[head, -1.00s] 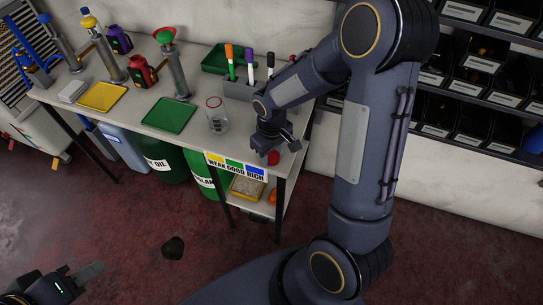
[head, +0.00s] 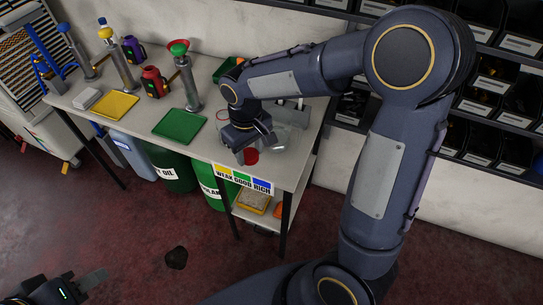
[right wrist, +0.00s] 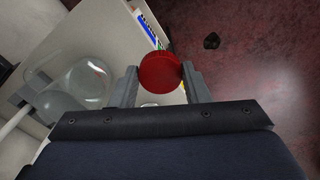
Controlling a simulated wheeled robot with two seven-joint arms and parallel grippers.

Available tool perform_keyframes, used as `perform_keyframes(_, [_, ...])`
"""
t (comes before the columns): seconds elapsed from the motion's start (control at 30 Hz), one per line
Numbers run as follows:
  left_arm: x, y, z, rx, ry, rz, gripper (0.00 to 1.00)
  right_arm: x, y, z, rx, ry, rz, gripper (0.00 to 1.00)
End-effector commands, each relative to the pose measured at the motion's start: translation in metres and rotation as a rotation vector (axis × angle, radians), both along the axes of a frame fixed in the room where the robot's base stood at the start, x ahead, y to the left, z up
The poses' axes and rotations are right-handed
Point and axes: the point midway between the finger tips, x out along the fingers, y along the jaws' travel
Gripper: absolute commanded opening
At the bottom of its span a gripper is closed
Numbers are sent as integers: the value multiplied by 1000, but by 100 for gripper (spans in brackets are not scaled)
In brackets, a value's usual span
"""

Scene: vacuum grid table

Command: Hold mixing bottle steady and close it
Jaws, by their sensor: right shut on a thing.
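My right gripper (head: 247,150) is shut on a round red cap (head: 251,156), held above the front part of the table. In the right wrist view the red cap (right wrist: 160,73) sits between the two fingertips of the right gripper (right wrist: 159,78). A clear, see-through bottle (right wrist: 84,84) stands on the table left of the cap in that view, apart from it. In the head view the right gripper and forearm cover much of that area, and the bottle is hard to make out. My left gripper (head: 84,283) is low at the left, away from the table, its jaws partly visible.
Green (head: 180,127) and yellow (head: 114,105) trays lie on the table. Dispensers, including one with a red and green top (head: 186,78), stand behind them. A WEAK GOOD RICH sign (head: 242,180) hangs at the front edge. Black bins (head: 490,90) fill the shelf at right.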

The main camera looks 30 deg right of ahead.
Motion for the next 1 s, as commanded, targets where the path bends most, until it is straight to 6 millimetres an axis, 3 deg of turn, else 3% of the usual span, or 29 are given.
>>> perform_keyframes(0.2, [0, 0, -2, 0, 0, 0, 36, 8, 42, 18, 0, 0, 2, 22])
perform_keyframes(0.37, [0, 0, -2, 0, 0, 0, 36, 12, 56, 25, 0, 0, -1, 22])
perform_keyframes(0.87, [0, 0, -2, 0, 0, 0, 36, 12, 59, 25, 0, 1, -4, 22])
perform_keyframes(1.0, [0, 0, -2, 0, 0, 0, 36, 17, 49, 7, 1, 5, -34, 22])
